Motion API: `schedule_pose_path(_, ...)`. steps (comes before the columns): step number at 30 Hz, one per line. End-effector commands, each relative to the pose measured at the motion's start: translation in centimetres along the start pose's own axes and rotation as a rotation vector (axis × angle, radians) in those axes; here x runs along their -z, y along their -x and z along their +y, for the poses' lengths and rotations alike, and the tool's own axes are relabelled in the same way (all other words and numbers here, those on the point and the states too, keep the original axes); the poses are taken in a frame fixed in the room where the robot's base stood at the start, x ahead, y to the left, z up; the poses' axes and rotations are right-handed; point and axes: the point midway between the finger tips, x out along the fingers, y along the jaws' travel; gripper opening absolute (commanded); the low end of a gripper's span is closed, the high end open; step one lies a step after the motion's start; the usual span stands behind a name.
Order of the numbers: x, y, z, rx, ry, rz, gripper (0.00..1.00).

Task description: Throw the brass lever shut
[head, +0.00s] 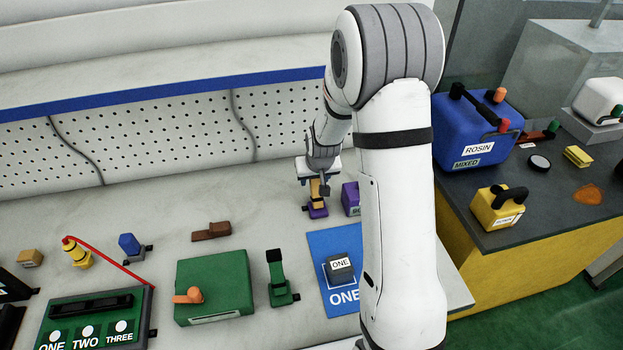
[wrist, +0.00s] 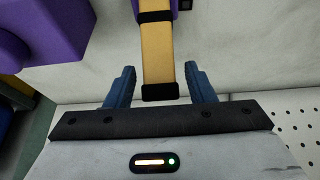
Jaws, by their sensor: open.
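The brass lever (wrist: 159,55) is a flat yellow bar with a black tip and a black band. In the wrist view it reaches down from the top between the two blue fingers of my gripper (wrist: 160,88). A gap shows on each side of it, so the fingers are open around the tip and apart from it. In the head view my gripper (head: 317,186) is over the lever (head: 317,193), which stands up from a small purple base (head: 317,210) on the bench. My gripper partly hides its upper end there.
A purple block (head: 351,198) stands just right of the lever, partly behind my arm. A green box (head: 213,286) and a green lever (head: 278,270) stand to the left. A perforated panel (head: 180,125) rises behind.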

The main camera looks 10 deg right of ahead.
Motion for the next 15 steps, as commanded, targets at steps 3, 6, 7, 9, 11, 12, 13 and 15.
schedule_pose_path(3, -0.01, -0.91, -0.02, 0.0, 0.0, -0.002, 0.49)
schedule_pose_path(6, 0.02, -1.23, -0.03, 0.0, 0.001, 0.0, 0.49)
schedule_pose_path(7, 0.02, -1.28, -0.03, 0.0, 0.001, 0.001, 0.49)
schedule_pose_path(9, 0.02, -1.32, -0.04, 0.0, 0.001, 0.001, 0.49)
schedule_pose_path(11, 0.01, -1.32, -0.04, 0.0, 0.001, 0.001, 0.49)
schedule_pose_path(12, 0.01, -1.31, -0.04, 0.0, 0.001, 0.001, 0.49)
schedule_pose_path(13, 0.01, -1.31, -0.04, 0.0, 0.001, 0.001, 0.49)
schedule_pose_path(15, 0.0, -1.3, -0.05, 0.0, 0.001, 0.001, 0.46)
